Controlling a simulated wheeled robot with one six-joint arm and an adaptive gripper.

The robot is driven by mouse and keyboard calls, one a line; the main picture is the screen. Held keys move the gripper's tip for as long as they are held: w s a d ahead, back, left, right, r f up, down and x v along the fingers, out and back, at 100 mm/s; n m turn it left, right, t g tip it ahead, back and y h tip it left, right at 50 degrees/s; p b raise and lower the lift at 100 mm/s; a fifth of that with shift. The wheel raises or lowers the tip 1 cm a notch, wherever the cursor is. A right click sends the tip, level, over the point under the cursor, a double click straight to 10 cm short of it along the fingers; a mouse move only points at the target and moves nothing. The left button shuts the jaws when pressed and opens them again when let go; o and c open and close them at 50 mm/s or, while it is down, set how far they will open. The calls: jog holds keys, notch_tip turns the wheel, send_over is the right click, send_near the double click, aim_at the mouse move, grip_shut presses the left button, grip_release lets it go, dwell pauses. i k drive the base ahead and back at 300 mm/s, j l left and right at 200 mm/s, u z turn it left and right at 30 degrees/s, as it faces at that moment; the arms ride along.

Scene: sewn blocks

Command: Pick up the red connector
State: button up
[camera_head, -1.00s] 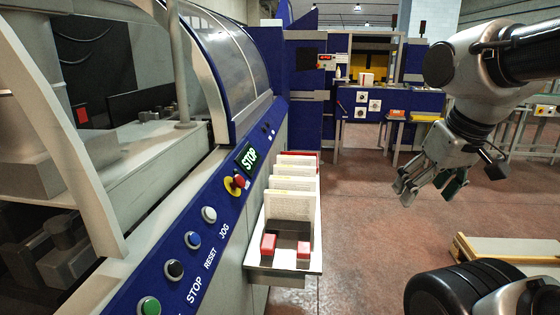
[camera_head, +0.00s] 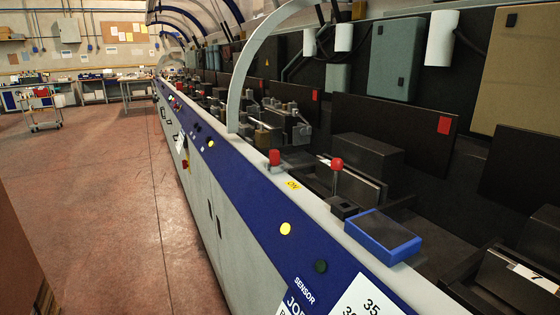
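I cannot tell which thing is the red connector. Two small red knobs on stems stand at the machine's near rim, one at the left (camera_head: 274,157) and one at the right (camera_head: 337,164). My gripper is not in view now.
The long blue and grey machine (camera_head: 240,185) runs from the right foreground to the far left. A blue-edged pad (camera_head: 383,236) lies on its rim. A cart (camera_head: 42,110) and workbenches (camera_head: 100,90) stand far off. The reddish floor (camera_head: 100,190) at left is mostly clear.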

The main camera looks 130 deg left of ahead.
aim_at(274, 155)
jog(key=l+z, duration=0.3)
jog(key=k+u, duration=0.15)
jog(key=u, duration=0.6)
jog(key=k+u, duration=0.1)
jog(key=u, duration=1.3)
jog(key=k+u, duration=0.1)
jog(key=u, duration=0.35)
jog(key=j+u, duration=0.1)
jog(key=u, duration=0.85)
jog(key=j+u, duration=0.15)
jog(key=u, duration=0.3)
